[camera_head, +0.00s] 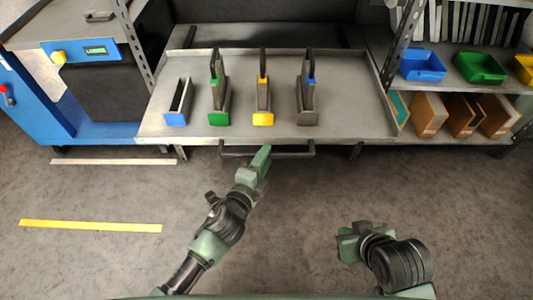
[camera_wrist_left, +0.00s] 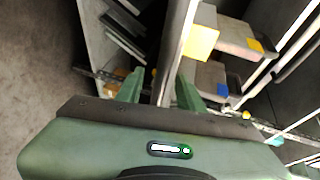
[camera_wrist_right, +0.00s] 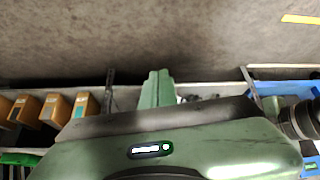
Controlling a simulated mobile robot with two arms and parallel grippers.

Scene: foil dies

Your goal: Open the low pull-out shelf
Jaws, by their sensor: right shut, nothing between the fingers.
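The low pull-out shelf (camera_head: 250,133) is a grey tray carrying a row of dies. A dark bar handle (camera_head: 295,155) runs along its front edge. My left gripper (camera_head: 263,157) is at the middle of this handle. In the left wrist view its two green fingers (camera_wrist_left: 160,92) are apart, with a dark bar running between them; I cannot tell whether they touch it. My right gripper (camera_head: 350,240) is low over the floor at the right, away from the shelf. Its fingers (camera_wrist_right: 157,88) are together and empty.
Several dies with coloured ends, such as a green one (camera_head: 218,117) and a yellow one (camera_head: 263,117), stand on the shelf. A blue cart (camera_head: 60,120) is at the left. A rack with coloured bins (camera_head: 422,64) is at the right. The floor (camera_head: 290,220) in front is clear.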

